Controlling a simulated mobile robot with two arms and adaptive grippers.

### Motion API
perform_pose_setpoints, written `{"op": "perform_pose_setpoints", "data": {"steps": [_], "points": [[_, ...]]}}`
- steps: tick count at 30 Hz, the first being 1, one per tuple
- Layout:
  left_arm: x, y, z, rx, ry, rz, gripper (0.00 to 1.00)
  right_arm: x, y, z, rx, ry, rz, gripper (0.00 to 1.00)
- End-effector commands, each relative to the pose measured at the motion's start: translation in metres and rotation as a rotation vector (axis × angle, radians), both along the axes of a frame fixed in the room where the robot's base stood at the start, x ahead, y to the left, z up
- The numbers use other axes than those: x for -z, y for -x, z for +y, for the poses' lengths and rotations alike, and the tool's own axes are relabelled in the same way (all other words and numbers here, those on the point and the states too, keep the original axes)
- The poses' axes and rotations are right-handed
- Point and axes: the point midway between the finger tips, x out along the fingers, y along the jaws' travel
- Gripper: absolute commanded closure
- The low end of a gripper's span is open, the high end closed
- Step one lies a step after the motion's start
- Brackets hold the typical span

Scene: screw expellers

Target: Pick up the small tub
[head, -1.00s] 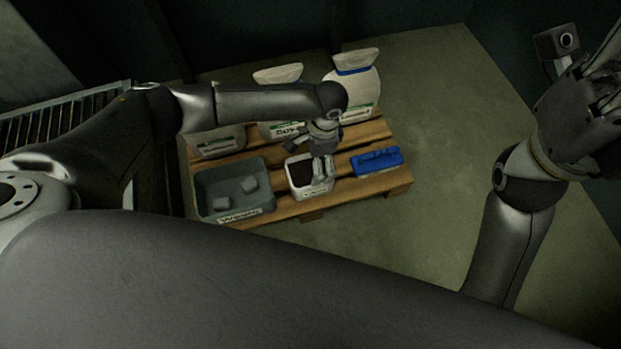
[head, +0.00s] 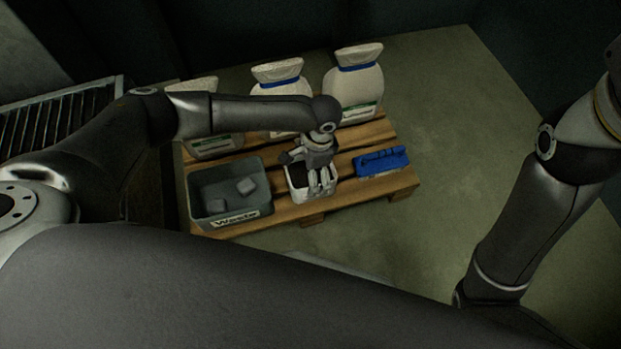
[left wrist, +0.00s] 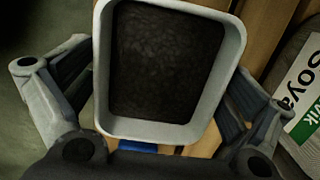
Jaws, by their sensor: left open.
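The small tub (head: 293,195) is a white, open-topped container with dark, rough-looking contents. It stands on the wooden pallet between the grey bin and the blue case. My left gripper (head: 320,183) is over the tub and hides part of it. In the left wrist view the tub (left wrist: 150,130) fills the upper middle, and the open fingers stand on its left and right sides with gaps visible. My right arm stands at the right of the head view, with its gripper out of the picture.
A grey bin labelled Waste (head: 205,212) holds two grey blocks to the left of the tub. A blue case (head: 382,163) lies to the right. White sacks (head: 355,90) stand along the pallet's back. The floor right of the pallet (head: 405,193) is clear.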

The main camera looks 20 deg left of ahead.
Motion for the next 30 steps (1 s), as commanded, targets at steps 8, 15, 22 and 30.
{"op": "perform_pose_setpoints", "data": {"steps": [8,15,22,30], "points": [[0.0,0.0,0.0,0.0,0.0,0.0,0.22,0.0,0.0,0.0,0.0,0.0,0.0,0.6],[-0.001,-0.001,0.0,0.0,0.0,-0.001,0.47,0.0,0.0,0.0,0.0,0.0,0.0,0.6],[-0.002,-0.001,0.0,0.0,0.001,-0.002,0.47,-0.001,0.0,0.0,0.0,0.0,-0.001,0.6],[-0.014,-0.001,-0.001,0.0,0.002,-0.001,0.47,0.0,-0.009,-0.001,-0.002,-0.003,0.035,0.6]]}}
